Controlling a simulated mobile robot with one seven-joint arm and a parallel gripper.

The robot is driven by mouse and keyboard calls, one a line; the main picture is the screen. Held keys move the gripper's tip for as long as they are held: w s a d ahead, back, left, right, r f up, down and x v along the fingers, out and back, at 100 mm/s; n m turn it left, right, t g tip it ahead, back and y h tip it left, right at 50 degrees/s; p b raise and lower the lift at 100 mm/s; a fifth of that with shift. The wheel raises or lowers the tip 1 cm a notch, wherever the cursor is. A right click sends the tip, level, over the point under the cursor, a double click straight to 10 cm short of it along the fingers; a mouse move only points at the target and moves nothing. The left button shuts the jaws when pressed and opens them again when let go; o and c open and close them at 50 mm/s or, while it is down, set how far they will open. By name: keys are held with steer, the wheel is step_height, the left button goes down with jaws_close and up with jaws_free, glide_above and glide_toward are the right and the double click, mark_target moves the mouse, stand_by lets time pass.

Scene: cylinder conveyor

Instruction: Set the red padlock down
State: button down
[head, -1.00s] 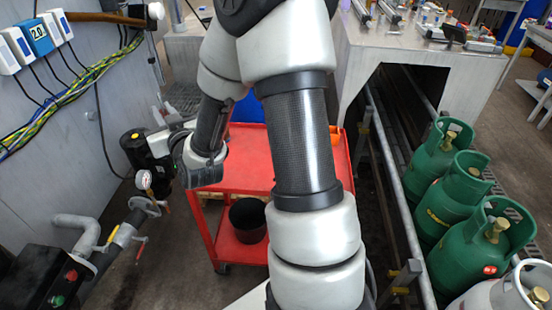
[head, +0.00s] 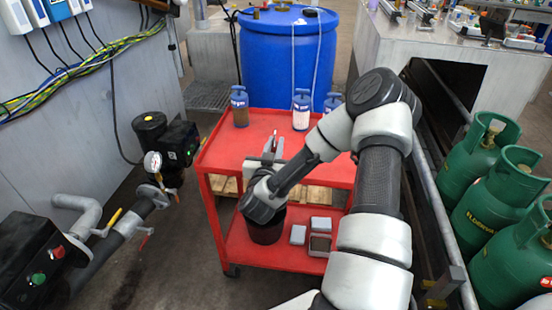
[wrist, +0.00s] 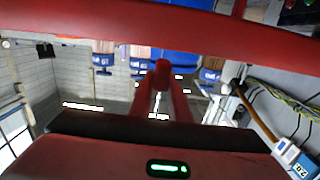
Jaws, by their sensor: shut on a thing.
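My gripper (head: 272,150) is low over the near part of the red trolley's top shelf (head: 222,160), pointing away from me. In the wrist view its narrow fingers (wrist: 162,96) come together on a small dark red piece, the red padlock (wrist: 162,68). The gripper is shut on it. In the head view the padlock is too small and too close in colour to the shelf to make out clearly. I cannot tell whether it touches the shelf.
Blue-topped bottles (head: 240,108) and (head: 301,110) stand along the shelf's far side, before a large blue drum (head: 285,55). A dark bucket (head: 266,233) sits on the lower shelf. Green gas cylinders (head: 478,192) stand at right, pipes (head: 125,228) at left. The shelf's left part is clear.

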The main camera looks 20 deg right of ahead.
steer(key=shift+f+b, duration=0.6)
steer(key=shift+f, duration=1.6)
steer(key=shift+f, duration=0.2)
steer(key=c, duration=1.7)
jaws_free()
steer(key=shift+o, duration=0.2)
